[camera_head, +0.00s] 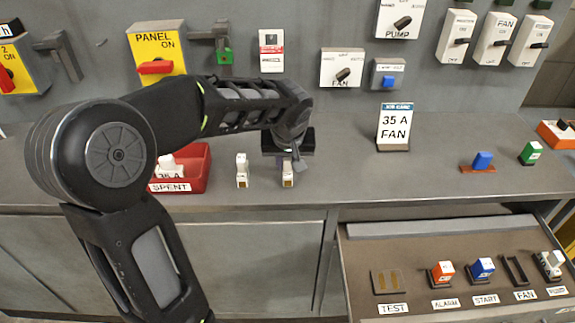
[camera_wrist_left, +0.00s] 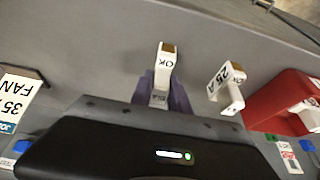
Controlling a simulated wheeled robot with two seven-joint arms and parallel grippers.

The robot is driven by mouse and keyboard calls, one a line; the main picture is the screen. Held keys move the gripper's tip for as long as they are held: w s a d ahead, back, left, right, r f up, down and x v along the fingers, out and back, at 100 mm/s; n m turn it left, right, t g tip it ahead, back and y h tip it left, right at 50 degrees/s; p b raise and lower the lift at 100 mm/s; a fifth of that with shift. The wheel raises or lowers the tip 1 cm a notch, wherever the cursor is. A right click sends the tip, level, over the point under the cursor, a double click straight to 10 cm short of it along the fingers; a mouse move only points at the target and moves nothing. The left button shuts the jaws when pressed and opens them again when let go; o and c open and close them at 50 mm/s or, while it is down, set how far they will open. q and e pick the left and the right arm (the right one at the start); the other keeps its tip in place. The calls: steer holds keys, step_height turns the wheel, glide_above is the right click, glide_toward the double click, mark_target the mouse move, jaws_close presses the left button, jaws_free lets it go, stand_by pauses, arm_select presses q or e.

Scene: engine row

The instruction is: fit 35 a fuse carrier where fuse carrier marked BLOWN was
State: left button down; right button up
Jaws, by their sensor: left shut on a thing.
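My left gripper (camera_head: 288,159) is over the bench front. In the left wrist view its purple fingers (camera_wrist_left: 163,96) are shut on a white fuse carrier (camera_wrist_left: 166,62) marked OK; its rating cannot be read. This held carrier (camera_head: 288,180) shows below the gripper in the head view. A second white carrier (camera_head: 242,171) stands beside it; the wrist view shows it, apparently marked 25 A (camera_wrist_left: 227,88). A white carrier marked 35 A (camera_head: 168,168) lies in the red SPENT bin (camera_head: 197,170). In the open drawer, the dark FAN holder (camera_head: 515,270) looks empty. My right gripper is out of view.
A job card (camera_head: 394,127) reading 35 A FAN stands on the bench. The drawer (camera_head: 450,229) also has labelled TEST, ALARM, START and PUMP places. Blue (camera_head: 482,161) and green (camera_head: 531,152) pieces are at the bench's right. Switches line the wall.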

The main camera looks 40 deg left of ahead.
arm_select(q)
step_height(320, 180, up, 9)
steer(key=shift+r, duration=0.2)
stand_by(0.6)
